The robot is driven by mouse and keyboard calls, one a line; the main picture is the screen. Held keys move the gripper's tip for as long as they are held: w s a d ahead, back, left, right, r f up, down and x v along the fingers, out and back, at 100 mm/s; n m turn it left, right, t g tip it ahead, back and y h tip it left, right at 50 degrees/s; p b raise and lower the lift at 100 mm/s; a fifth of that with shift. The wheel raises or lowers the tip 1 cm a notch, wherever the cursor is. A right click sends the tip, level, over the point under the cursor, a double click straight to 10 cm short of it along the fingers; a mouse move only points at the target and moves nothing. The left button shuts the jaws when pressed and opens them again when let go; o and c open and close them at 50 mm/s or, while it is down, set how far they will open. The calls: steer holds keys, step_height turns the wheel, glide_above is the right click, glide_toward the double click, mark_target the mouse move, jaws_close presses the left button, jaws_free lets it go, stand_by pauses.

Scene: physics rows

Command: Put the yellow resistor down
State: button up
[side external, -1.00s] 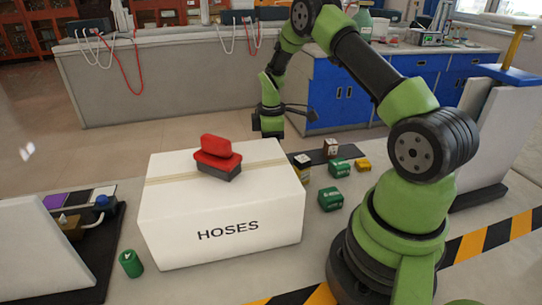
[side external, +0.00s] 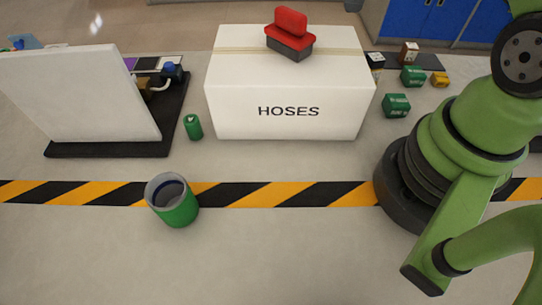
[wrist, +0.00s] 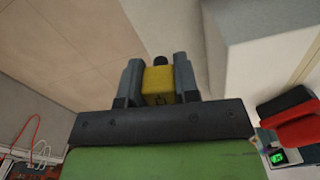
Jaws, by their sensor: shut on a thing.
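In the wrist view my gripper (wrist: 158,82) is shut on a yellow block (wrist: 159,86), which I take to be the yellow resistor. It sits between the two grey fingers and has a dark mark on its near face. A small dark round shape shows just beyond it. My gripper and the held block are outside the side view. Another small yellow block (side external: 440,79) lies on the work surface at the right of the side view, beside the green blocks.
A white HOSES box (side external: 290,105) carries a red-and-grey item (side external: 290,34). Green blocks (side external: 397,105) lie to its right, a green can (side external: 193,127) to its left. A green open cup (side external: 176,208) stands by the striped tape (side external: 265,194). A white panel (side external: 75,95) stands at left.

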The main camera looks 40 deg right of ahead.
step_height(320, 180, up, 15)
steer(key=w+a+n, duration=0.3)
steer(key=a+n, duration=0.2)
steer(key=a, duration=0.7)
steer(key=n, duration=1.5)
glide_above(266, 209)
step_height(266, 209, down, 28)
